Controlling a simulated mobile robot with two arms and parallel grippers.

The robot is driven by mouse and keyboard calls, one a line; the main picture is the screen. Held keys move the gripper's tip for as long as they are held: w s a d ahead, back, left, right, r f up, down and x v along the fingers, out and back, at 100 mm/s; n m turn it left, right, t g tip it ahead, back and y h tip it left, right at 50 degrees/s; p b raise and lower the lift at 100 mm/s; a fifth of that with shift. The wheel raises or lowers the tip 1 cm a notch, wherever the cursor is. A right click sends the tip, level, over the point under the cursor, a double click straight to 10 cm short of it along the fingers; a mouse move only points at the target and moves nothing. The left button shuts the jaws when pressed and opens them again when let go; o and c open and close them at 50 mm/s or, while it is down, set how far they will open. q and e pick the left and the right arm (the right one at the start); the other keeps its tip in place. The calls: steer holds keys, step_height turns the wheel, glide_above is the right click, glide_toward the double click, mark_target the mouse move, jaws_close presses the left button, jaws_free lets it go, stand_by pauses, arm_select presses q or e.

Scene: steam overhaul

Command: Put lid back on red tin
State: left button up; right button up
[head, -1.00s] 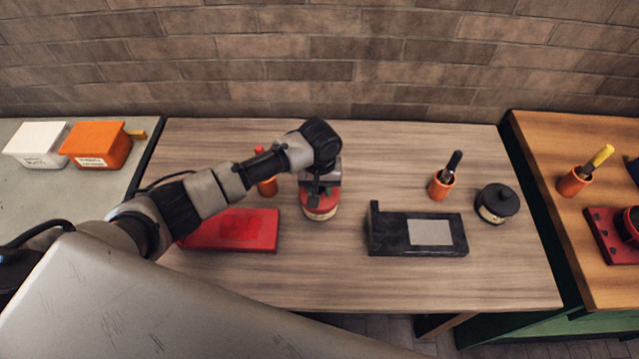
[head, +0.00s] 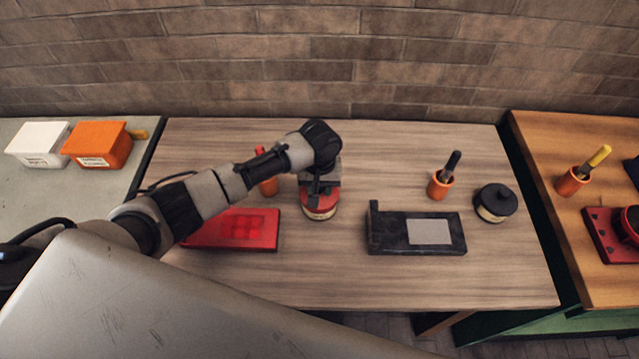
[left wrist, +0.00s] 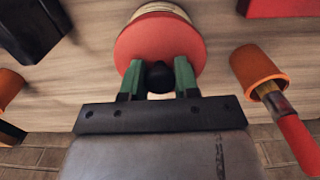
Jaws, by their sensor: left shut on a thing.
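The red tin (head: 320,213), with a cream label band, stands upright on the wooden table, left of the middle. My left gripper (head: 319,188) points down onto it from above. In the left wrist view its green fingers (left wrist: 159,78) are shut on the black knob of the red lid (left wrist: 160,42). The lid lies over the tin, whose cream wall shows just past the lid's rim. I cannot tell whether the lid is fully seated. The gripper hides most of the lid in the head view. My right gripper is not in view.
A red tray (head: 232,230) lies left of the tin and an orange cup (head: 268,186) behind it. To the right are a black fixture with a grey plate (head: 415,234), another orange cup (head: 439,186) and a black-lidded tin (head: 495,203). The table front is clear.

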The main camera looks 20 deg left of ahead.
arm_select(q)
steer(key=shift+f+p, duration=0.15)
steer(key=shift+p, duration=1.05)
stand_by(1.8)
stand_by(0.3)
steer(key=o, duration=1.5)
steer(key=shift+r+p, duration=3.55)
steer(key=shift+p, duration=0.55)
steer(key=shift+c, duration=0.4)
jaws_close()
